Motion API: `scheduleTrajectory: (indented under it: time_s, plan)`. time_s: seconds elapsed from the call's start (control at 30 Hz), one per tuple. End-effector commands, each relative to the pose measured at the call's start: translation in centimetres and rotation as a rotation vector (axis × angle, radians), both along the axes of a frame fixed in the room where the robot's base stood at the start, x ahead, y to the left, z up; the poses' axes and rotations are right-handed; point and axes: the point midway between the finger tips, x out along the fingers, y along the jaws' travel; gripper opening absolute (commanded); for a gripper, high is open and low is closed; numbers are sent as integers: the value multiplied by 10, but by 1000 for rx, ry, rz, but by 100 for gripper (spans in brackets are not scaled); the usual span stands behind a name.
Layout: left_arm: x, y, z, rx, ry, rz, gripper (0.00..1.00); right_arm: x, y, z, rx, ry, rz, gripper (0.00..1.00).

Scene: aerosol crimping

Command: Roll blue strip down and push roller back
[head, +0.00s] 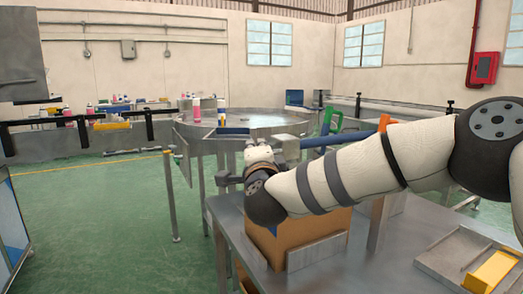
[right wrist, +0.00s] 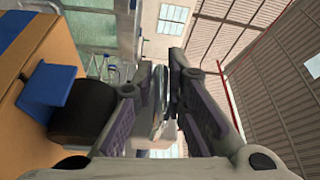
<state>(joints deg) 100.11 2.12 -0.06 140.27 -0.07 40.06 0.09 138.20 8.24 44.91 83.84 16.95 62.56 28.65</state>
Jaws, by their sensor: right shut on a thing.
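My right gripper (head: 285,150) is beyond my wrist, above and behind the cardboard box (head: 310,247) on the metal table. In the right wrist view, the right gripper (right wrist: 161,80) is shut on a thin grey piece (right wrist: 159,103) between its fingers; what that is cannot be told. The box side (right wrist: 52,55) is at the left there, with a blue strip (right wrist: 17,29) along it. A blue plate (right wrist: 50,90) and a dark rounded part, perhaps the roller (right wrist: 82,132), sit between box and gripper. A blue bar (head: 338,140) shows behind my arm. My left gripper is not in view.
The metal table (head: 400,245) also holds a tray with a yellow piece (head: 492,272) at the right. A round metal table (head: 262,122) with bottles is behind. Green floor (head: 100,215) is open at left.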

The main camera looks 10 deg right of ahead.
Motion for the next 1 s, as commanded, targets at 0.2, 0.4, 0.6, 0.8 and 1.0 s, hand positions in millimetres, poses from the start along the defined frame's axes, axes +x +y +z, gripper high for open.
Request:
scheduleTrajectory:
  time_s: [0.2, 0.4, 0.6, 0.8, 1.0]
  plan:
    - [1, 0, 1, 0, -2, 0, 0, 0, 0, 8, -3, -15, 1, 24]
    - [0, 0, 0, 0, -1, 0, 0, 0, 0, 5, -2, -10, 0, 31]
    - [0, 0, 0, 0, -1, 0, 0, -7, 0, 3, 0, -6, 1, 31]
    - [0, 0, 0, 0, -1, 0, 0, -57, 3, 0, -2, -5, 4, 31]
    - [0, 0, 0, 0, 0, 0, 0, -103, 6, -3, -2, -8, 3, 31]
